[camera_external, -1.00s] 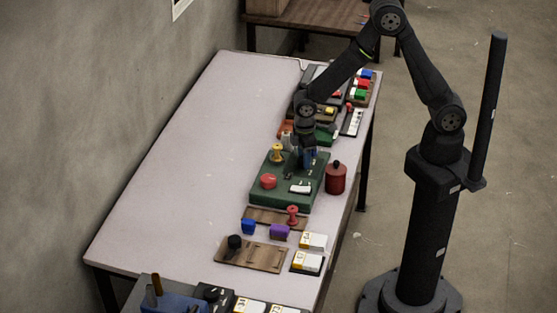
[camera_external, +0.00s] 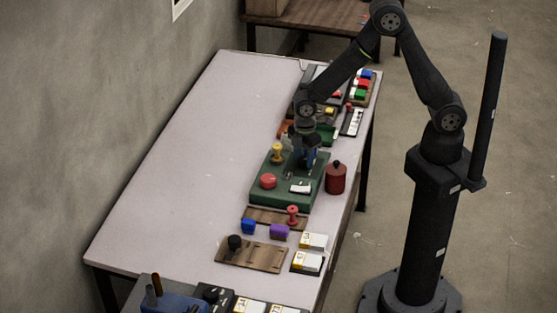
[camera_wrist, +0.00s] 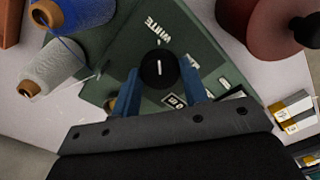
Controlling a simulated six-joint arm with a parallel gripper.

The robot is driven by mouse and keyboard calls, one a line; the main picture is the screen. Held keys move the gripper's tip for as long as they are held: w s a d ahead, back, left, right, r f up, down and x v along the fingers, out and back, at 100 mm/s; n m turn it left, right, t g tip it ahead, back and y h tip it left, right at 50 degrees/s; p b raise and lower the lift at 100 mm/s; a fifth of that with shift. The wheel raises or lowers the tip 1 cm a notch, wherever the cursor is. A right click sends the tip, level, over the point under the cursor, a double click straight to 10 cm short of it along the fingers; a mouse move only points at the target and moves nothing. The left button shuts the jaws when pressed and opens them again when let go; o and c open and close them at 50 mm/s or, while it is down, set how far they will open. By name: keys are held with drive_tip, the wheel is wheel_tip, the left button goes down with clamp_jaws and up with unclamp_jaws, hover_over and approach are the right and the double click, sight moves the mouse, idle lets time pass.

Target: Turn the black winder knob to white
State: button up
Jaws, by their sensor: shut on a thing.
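The black winder knob (camera_wrist: 158,68) sits on the green winder board in the wrist view. Its white pointer line stands nearly upright in the picture, toward the printed word WHITE (camera_wrist: 160,33) just above it. My gripper (camera_wrist: 158,78) has its two blue fingers on either side of the knob and is shut on it. In the external view my gripper (camera_external: 305,160) is down over the far part of the green board (camera_external: 284,193), and the knob is hidden there.
A white thread spool (camera_wrist: 47,70) and a blue spool (camera_wrist: 82,12) are left of the board in the wrist view. A dark red canister (camera_external: 335,178) stands close to the board's right side. The table's left half (camera_external: 190,150) is clear.

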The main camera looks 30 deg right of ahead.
sight(304, 159)
drive_tip(key=o, duration=1)
wheel_tip(304, 159, up, 17)
drive_tip(key=shift+r, duration=0.2)
idle(0.4)
wheel_tip(304, 159, down, 18)
drive_tip(key=shift+r, duration=0.25)
idle(0.3)
